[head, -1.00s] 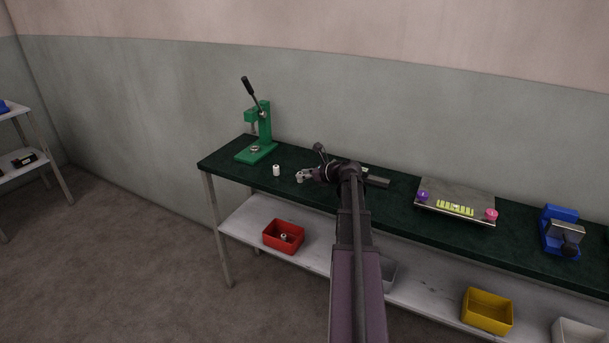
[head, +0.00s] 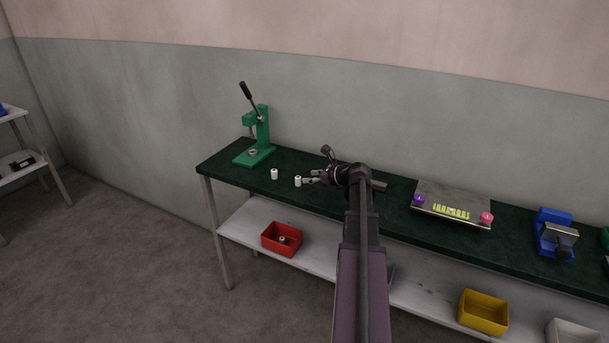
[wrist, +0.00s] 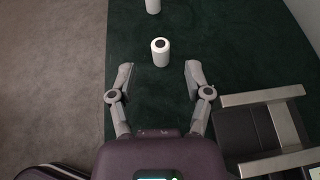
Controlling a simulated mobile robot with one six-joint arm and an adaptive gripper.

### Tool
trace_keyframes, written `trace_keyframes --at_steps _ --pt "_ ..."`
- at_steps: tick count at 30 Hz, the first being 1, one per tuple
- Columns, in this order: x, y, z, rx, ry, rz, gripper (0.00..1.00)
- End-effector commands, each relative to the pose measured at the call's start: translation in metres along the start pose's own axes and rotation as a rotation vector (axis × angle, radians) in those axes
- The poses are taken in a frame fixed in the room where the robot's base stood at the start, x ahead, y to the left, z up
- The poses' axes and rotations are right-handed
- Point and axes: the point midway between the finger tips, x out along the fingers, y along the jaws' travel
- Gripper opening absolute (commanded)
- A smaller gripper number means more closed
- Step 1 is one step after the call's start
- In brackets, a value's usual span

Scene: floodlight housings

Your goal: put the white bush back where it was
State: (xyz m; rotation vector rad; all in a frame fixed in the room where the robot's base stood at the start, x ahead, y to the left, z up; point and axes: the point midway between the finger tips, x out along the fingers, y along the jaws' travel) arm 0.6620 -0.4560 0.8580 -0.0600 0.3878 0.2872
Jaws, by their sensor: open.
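Two white bushes stand upright on the dark green bench top (head: 330,199). The nearer white bush (head: 298,181) is just beyond my gripper's fingertips; in the wrist view this white bush (wrist: 160,52) lies ahead of the opening between the fingers, apart from both. The other white bush (head: 274,174) stands farther left, towards the green press, and shows at the top edge of the wrist view (wrist: 153,6). My gripper (head: 312,177) is open and empty, low over the bench; its spread fingers also show in the wrist view (wrist: 158,74).
The green lever press (head: 257,140) stands at the bench's left end. A metal-framed dark object (wrist: 265,125) lies close right of my gripper. A plate with coloured knobs (head: 450,204) and a blue vise (head: 555,235) are farther right. A red bin (head: 281,239) holding a small part is on the lower shelf.

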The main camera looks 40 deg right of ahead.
Motion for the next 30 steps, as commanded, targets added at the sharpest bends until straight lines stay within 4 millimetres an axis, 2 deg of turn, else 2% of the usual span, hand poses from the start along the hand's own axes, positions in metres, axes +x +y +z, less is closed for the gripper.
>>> trace_keyframes --at_steps 1,6,12,18,30 --pt "-0.012 0.001 0.003 0.002 0.0 -0.003 0.64" --pt "-0.04 0.001 0.003 0.001 0.0 -0.003 0.64" --pt "-0.065 0.0 0.002 0.001 0.0 -0.002 0.64" --pt "-0.077 0.0 0.0 0.001 0.0 -0.001 0.64" --pt "-0.078 0.0 0.0 0.0 0.0 -0.001 0.64"
